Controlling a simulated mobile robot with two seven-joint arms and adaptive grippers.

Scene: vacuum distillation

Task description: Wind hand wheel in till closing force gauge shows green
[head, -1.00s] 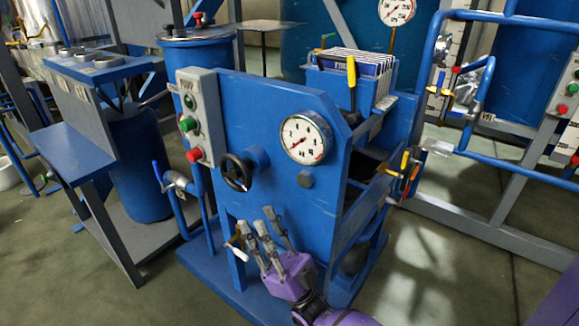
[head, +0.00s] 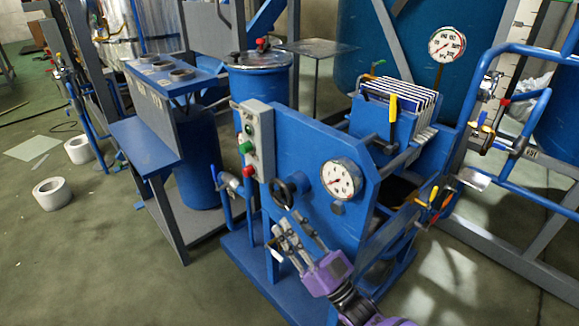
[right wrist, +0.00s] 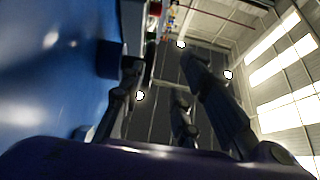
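The black hand wheel (head: 287,192) sits on the front panel of the blue press (head: 325,230), left of the round white closing force gauge (head: 342,179). The gauge's dial is too small to read for colour. My right gripper (head: 296,228), with a purple palm and grey fingers, is just below the wheel in the head view, in front of the panel. Its fingers are spread, with nothing between them. The right wrist view shows the fingers apart (right wrist: 163,85) and the blue panel to the left. A dark form there may be the wheel; I cannot tell. My left gripper is not in view.
A grey control box (head: 254,140) with green and red buttons is mounted at the panel's left edge. A blue-handled valve (head: 228,181) sticks out below it. White plates (head: 400,98) stand on the press behind. Blue pipework is at the right; floor is open at front left.

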